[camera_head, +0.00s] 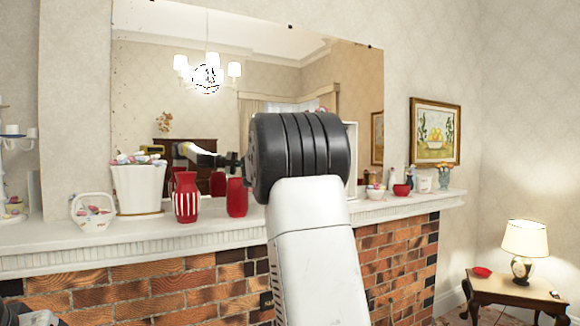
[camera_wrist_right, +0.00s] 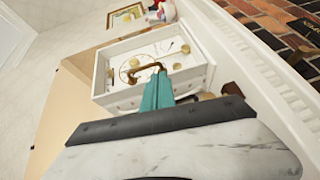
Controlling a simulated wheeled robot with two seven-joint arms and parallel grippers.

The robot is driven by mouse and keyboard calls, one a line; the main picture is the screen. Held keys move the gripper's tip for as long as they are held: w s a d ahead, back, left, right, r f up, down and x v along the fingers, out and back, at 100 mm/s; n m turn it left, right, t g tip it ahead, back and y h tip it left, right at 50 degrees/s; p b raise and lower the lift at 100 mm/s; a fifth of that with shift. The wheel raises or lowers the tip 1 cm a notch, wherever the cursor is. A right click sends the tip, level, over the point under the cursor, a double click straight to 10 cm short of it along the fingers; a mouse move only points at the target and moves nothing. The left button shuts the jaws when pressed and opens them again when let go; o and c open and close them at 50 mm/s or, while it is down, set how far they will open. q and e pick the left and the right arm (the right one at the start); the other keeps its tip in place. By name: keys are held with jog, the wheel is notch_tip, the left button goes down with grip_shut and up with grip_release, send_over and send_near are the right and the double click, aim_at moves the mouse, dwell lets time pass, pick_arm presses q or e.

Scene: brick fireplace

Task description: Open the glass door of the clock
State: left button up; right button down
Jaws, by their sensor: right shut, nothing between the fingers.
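The clock (camera_wrist_right: 112,77) is a white case with a glazed front, gold details inside and a lower part with small knobs, in the right wrist view. In the head view only a white edge of it (camera_head: 353,139) shows; my right arm hides the rest. My right gripper (camera_wrist_right: 156,78) has teal fingers, shut and empty, with the tips in front of the clock's glass front. A bronze hooked piece overlaps the tips; I cannot tell what it belongs to. Whether the tips touch the glass, and whether the door stands ajar, I cannot tell. My left gripper is not in view.
The clock stands on the white mantel (camera_head: 210,232) above a brick fireplace, before a large mirror (camera_head: 275,75). Left of my arm are a white planter (camera_head: 138,188), a striped red vase (camera_head: 186,197) and a white basket (camera_head: 92,217). Bowls (camera_head: 402,190) and bottles stand to the right.

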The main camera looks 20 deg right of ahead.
jog(key=w+d+r+t, duration=0.1)
jog(key=w+d+r, duration=0.1)
jog(key=w+d, duration=0.5)
jog(key=shift+w+d+r+n+h, duration=0.25)
jog(key=shift+w+d+n+h, duration=0.05)
jog(key=shift+w+n+h, duration=0.15)
